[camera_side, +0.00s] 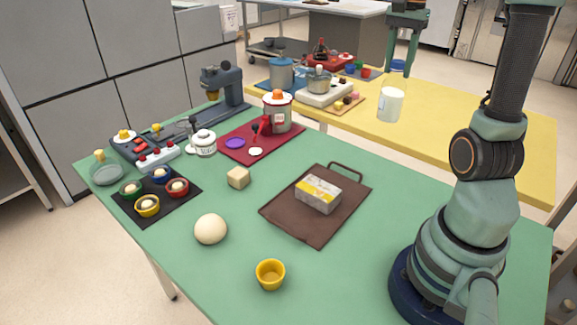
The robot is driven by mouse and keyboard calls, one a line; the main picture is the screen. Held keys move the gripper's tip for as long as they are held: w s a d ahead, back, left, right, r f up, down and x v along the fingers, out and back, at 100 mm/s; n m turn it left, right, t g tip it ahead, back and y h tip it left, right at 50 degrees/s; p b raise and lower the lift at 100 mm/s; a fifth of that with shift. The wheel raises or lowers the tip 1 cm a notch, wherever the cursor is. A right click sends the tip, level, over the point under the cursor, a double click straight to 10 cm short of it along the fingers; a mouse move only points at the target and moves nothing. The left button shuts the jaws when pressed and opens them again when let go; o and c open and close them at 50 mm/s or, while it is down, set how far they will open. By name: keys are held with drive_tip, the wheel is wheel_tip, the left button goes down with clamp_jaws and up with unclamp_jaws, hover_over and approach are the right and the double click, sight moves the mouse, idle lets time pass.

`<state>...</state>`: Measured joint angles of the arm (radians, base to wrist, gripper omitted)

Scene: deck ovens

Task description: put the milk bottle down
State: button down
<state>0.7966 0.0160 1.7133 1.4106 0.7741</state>
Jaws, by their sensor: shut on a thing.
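The milk bottle (391,104) is clear, with white milk in its lower part and a blue cap. It is upright in the upper right, seen against the yellow table (480,118). My gripper (398,68) points down from above and is shut on the bottle at its top, one finger on each side of the cap. Whether the bottle's base touches a surface or hangs above one, I cannot tell.
On the green table (345,275), a brown tray (285,215) carries a yellow-grey carton (318,194). A dough ball (210,229) and a yellow cup (270,274) stand in front. Pots crowd the yellow table's left; its right is clear.

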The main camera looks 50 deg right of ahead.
sight(394, 84)
wheel_tip(394, 84, down, 17)
idle(0.4)
drive_tip(key=shift+c, duration=2.2)
unclamp_jaws()
wheel_tip(394, 84, up, 12)
drive_tip(key=w+a+n+t, duration=0.1)
drive_tip(key=a+n+t, duration=0.1)
drive_tip(key=a+n, duration=0.7)
drive_tip(key=w+a+r+n+t, duration=0.1)
drive_tip(key=a+n+t, duration=0.2)
drive_tip(key=a+n, duration=0.6)
drive_tip(key=a, duration=0.8)
drive_tip(key=shift+w+a+r+t, duration=0.25)
drive_tip(key=shift+w+r+t, duration=0.05)
